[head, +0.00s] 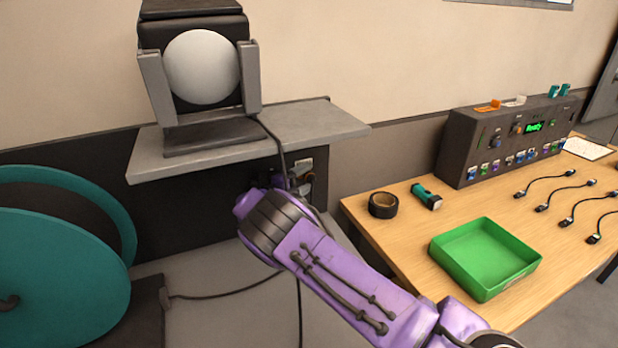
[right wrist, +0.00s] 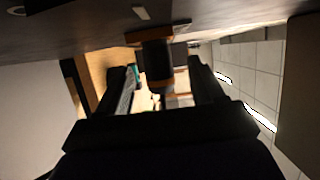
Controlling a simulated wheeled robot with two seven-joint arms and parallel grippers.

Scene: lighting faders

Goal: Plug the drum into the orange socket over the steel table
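The teal drum (head: 60,265) stands at the left of the head view. Its dark cable (head: 225,294) runs right over the steel table (head: 225,325) and passes behind my right arm. A socket panel (head: 304,164) shows on the wall under the shelf, partly hidden by my right wrist. My right gripper (right wrist: 163,64) reaches toward this wall. In the right wrist view its fingers stand apart either side of a dark plug-like piece (right wrist: 157,60) with orange bands. A gap shows at its right side. I cannot tell whether it is seated in a socket. My left gripper is out of view.
A grey shelf (head: 310,122) with a lamp (head: 202,68) overhangs the sockets; a lamp cable hangs from it. The wooden table (head: 400,245) at right holds a green tray (head: 485,258), tape (head: 383,204), a flashlight (head: 427,196), a control box (head: 470,150) and several short cables.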

